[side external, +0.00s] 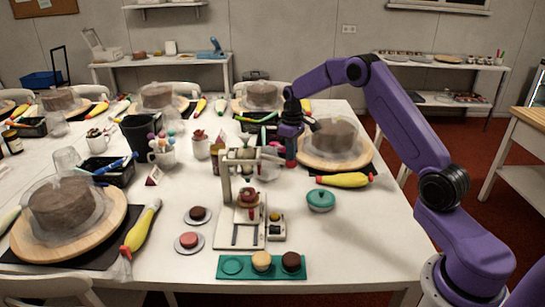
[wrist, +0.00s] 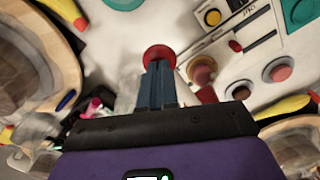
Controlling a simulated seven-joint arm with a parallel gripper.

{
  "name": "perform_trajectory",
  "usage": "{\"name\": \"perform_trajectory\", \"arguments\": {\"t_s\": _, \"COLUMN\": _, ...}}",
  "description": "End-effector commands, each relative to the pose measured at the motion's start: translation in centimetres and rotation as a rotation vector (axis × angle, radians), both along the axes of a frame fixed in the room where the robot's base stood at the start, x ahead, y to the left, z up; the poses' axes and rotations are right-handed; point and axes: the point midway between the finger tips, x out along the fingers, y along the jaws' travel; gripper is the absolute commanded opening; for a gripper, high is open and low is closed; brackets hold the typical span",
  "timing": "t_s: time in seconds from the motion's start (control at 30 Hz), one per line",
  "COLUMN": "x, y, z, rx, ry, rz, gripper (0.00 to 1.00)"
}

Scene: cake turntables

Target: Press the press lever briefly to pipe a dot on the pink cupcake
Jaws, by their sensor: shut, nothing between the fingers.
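My gripper (side external: 291,149) is shut and empty, pointing down just right of the piping press (side external: 227,185). The press lever's red knob (wrist: 158,52) shows right at my closed fingertips (wrist: 158,68) in the wrist view. In the side view a red end (side external: 291,163) shows directly below the fingers. I cannot tell whether they touch or how far the lever is down.
A box with a yellow button (side external: 275,217) sits right of the press base. Two saucers with a brown cake (side external: 198,214) and a pink cake (side external: 189,240) lie left. A green tray (side external: 225,275) is in front. A teal pot (side external: 320,200) and a wrapped cake (side external: 335,138) stand right.

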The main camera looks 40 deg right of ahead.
Motion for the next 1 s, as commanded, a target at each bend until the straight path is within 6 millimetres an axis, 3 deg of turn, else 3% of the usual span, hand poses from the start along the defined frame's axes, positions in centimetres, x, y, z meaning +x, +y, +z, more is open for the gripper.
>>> {"name": "perform_trajectory", "arguments": {"t_s": 1.0, "x": -0.1, "y": -0.1, "z": -2.6, "rx": 0.000, "ry": 0.005, "rz": -0.002, "gripper": 0.00}}
